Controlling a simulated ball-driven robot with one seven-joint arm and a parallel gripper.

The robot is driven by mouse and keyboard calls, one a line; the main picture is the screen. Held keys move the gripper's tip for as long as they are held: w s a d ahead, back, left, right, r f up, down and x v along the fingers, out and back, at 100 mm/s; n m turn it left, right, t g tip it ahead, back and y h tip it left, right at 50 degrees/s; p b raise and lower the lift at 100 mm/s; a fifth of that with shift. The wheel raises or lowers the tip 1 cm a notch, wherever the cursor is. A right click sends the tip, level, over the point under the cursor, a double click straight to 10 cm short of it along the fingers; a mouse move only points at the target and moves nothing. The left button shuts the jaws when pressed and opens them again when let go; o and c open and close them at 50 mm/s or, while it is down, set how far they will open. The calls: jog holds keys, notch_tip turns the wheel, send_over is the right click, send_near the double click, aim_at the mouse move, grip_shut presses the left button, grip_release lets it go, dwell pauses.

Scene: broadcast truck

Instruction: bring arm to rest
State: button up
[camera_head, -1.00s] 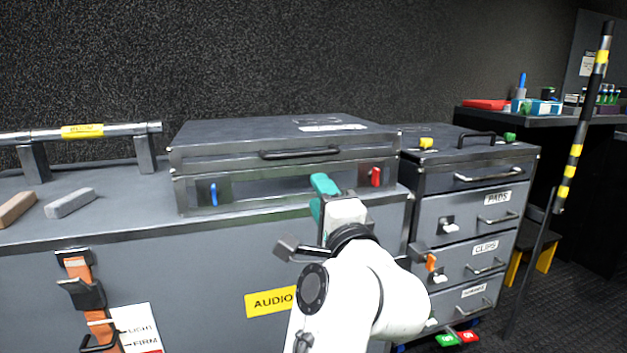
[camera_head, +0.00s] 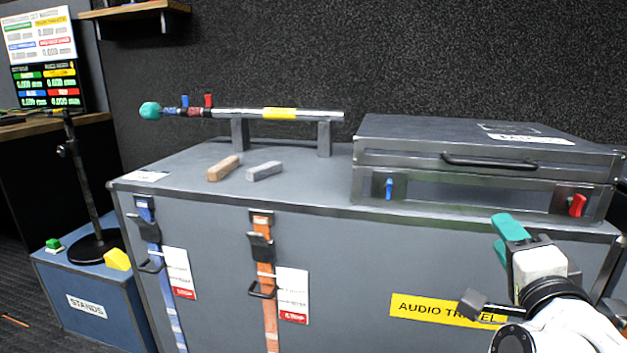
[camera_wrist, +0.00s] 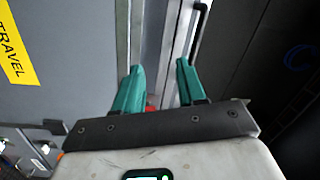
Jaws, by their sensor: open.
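My gripper (camera_head: 507,240) has teal fingers and is at the right of the head view, in front of the grey AUDIO TRAVEL case (camera_head: 375,265). In the wrist view my gripper (camera_wrist: 160,88) shows its two fingers apart with nothing between them. Behind the fingers there I see a metal edge and a dark handle (camera_wrist: 198,32). Whether the fingers touch the case cannot be told. My white arm reaches in from the lower right corner of the head view.
A flat case (camera_head: 470,150) with blue and red latches lies on top at the right. A bar (camera_head: 240,113) on two posts, a brown block (camera_head: 223,168) and a grey block (camera_head: 264,171) are on top at the left. A blue STANDS box (camera_head: 85,300) stands at far left.

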jog(key=s+d+f+n+g+y, duration=0.1)
jog(key=s+f+n+g, duration=0.25)
jog(key=f, duration=0.55)
jog(key=s+f+n+g, duration=0.3)
jog(key=s+f+n, duration=0.1)
jog(key=f, duration=0.5)
jog(key=s+d+f+n+g+y, duration=0.1)
jog(key=s+f+n+g, duration=0.25)
jog(key=f, duration=0.65)
jog(key=s+a+f+n+g+y, duration=0.15)
jog(key=s+f+g, duration=0.25)
jog(key=s+f, duration=0.5)
jog(key=s+a+f+n+g, duration=0.3)
jog(key=s+f, duration=0.2)
jog(key=s, duration=0.7)
notch_tip(320, 180, up, 36)
jog(key=s+p, duration=0.1)
jog(key=p, duration=3.6)
jog(key=shift+r, duration=0.2)
jog(key=shift+n, duration=0.25)
jog(key=shift+c, duration=0.2)
